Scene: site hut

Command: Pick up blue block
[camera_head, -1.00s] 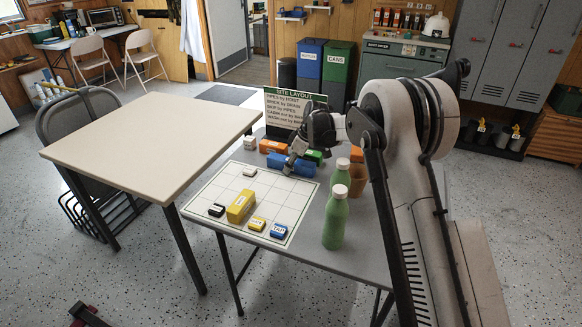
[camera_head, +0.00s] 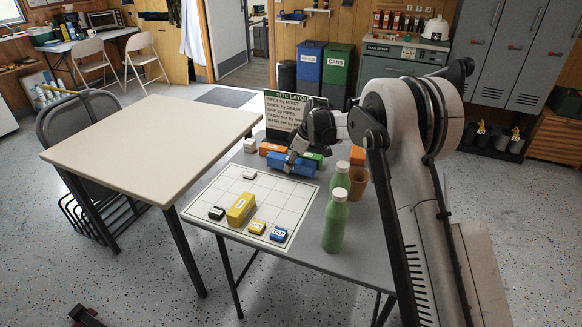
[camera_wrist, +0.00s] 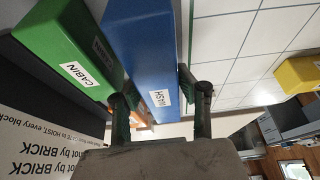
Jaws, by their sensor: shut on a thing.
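A long blue block (camera_head: 297,168) lies at the far right edge of the white grid board (camera_head: 205,198). In the wrist view this blue block (camera_wrist: 140,45) carries a label that seems to read "WASH". My gripper (camera_head: 291,160) reaches down on it from above. In the wrist view my gripper (camera_wrist: 157,92) has one finger on each side of the block, shut on it near its labelled end. Whether the block's underside touches the table is hidden. A small blue block (camera_head: 279,235) with a white label sits at the board's near right corner.
A green block (camera_wrist: 62,45) lies close beside the blue block. An orange block (camera_head: 271,147) and the layout sign (camera_head: 290,112) stand behind. Green bottles (camera_head: 336,222) and a brown cup (camera_head: 356,187) stand right.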

